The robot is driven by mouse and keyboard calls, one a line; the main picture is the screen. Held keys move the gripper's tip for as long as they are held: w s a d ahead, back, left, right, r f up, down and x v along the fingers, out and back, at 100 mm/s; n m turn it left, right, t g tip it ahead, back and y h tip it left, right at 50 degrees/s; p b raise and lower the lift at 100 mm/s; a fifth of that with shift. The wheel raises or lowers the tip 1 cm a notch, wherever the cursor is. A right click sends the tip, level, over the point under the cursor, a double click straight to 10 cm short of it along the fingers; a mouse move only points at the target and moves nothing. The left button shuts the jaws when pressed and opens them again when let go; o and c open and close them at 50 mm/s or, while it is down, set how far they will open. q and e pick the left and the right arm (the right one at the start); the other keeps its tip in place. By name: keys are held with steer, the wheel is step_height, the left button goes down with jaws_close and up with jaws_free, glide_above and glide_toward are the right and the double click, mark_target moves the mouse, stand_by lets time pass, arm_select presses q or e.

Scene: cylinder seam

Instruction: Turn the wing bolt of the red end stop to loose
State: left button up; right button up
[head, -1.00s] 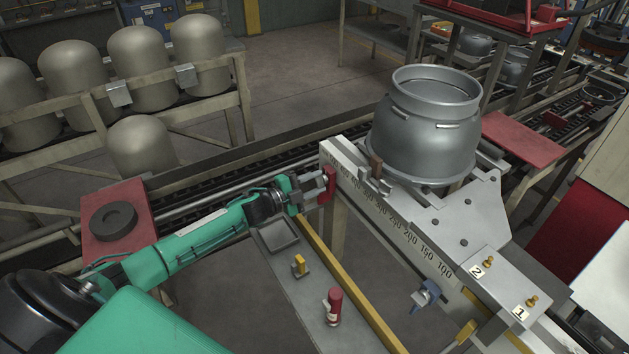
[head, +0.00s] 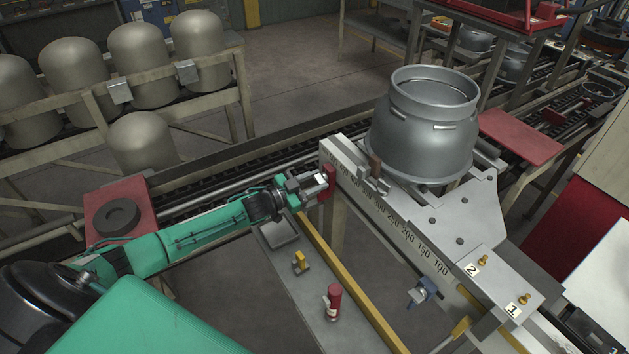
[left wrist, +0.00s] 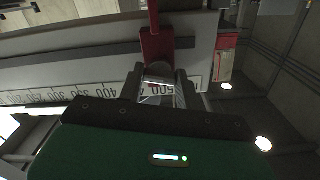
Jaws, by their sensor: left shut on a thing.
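The red end stop (head: 327,187) sits at the far left end of the scaled rail (head: 392,222). It also shows in the left wrist view (left wrist: 155,46), close to the 500 mark. My left gripper (head: 320,181) reaches it from the left, with its fingers (left wrist: 162,88) shut at the near face of the stop. The wing bolt is hidden between the fingers, so its angle cannot be made out. My right gripper is in neither view.
A grey metal vessel (head: 424,130) stands behind the rail. A blue clamp (head: 422,292) hangs on the rail's near side.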

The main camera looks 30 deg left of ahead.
arm_select(q)
steer(key=shift+f+n, duration=0.1)
steer(key=shift+n, duration=0.6)
steer(key=o, duration=1)
steer(key=shift+b+v, duration=2.2)
steer(key=shift+v, duration=4.7)
